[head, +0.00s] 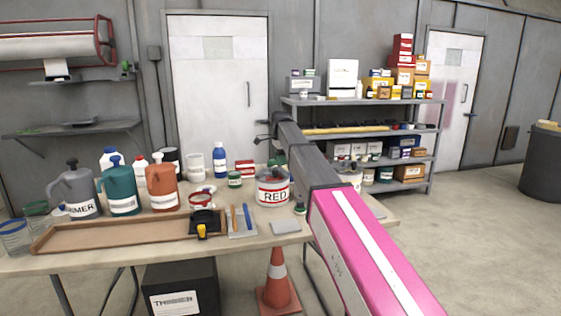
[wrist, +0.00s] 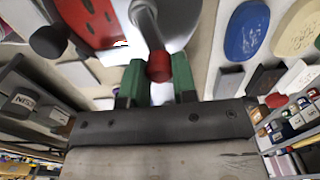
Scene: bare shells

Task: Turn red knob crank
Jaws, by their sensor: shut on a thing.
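In the wrist view the red knob (wrist: 160,66) sits at the end of a grey crank arm (wrist: 146,22). My gripper (wrist: 157,78) has green fingers, one on each side of the knob, and is shut on it. A round light-coloured surface and a red part with dark spots (wrist: 97,20) show behind the crank. In the head view my arm reaches forward over the right part of the table, and I cannot make out the knob or crank there.
The table (head: 120,262) holds a paint can marked RED (head: 273,188), several jugs (head: 122,190), a wooden tray (head: 100,238) and small tools. An orange cone (head: 277,280) and a dark box (head: 180,288) stand by it.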

